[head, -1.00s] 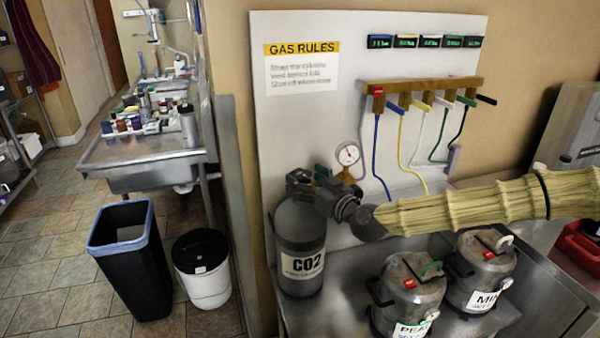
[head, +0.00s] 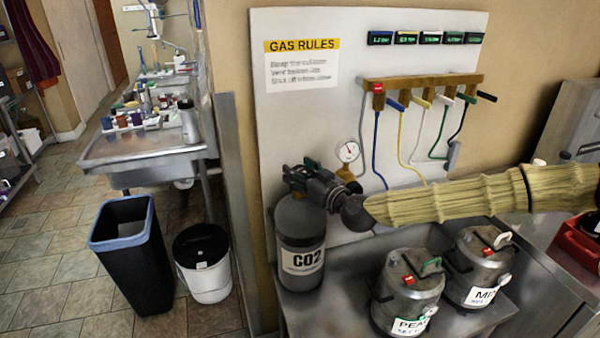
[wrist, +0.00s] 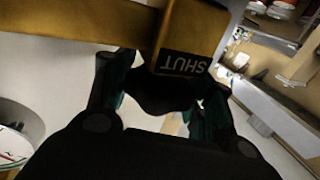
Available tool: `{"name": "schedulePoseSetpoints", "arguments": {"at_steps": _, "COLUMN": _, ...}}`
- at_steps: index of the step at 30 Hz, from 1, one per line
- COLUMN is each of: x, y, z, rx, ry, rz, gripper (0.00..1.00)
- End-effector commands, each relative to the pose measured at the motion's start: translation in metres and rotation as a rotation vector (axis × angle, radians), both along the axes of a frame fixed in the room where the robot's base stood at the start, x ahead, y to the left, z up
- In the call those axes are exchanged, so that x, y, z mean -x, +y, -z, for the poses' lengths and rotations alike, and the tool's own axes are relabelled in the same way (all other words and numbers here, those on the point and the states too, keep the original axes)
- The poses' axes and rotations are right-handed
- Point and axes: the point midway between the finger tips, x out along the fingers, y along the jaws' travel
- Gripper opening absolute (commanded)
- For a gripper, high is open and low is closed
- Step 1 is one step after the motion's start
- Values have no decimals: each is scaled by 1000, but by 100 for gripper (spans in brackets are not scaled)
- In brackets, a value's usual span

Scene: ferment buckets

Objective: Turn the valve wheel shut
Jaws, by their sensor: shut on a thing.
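The grey CO2 cylinder (head: 299,235) stands upright at the left end of the steel counter. The round gauge (head: 348,151) stands just right of the valve. How far the wheel is turned cannot be told.
Two metal kegs (head: 408,290) (head: 480,268) stand right of the cylinder, below my arm. The white gas board (head: 300,120) with a hose rack (head: 425,84) is behind. A black bin (head: 133,262) and a white bucket (head: 205,270) stand on the floor at left.

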Motion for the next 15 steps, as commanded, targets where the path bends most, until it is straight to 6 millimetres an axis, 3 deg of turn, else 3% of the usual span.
{"name": "schedulePoseSetpoints", "arguments": {"at_steps": 15, "x": 0, "y": 3, "z": -1, "rx": 0, "ry": 0, "rz": 157, "gripper": 30}}
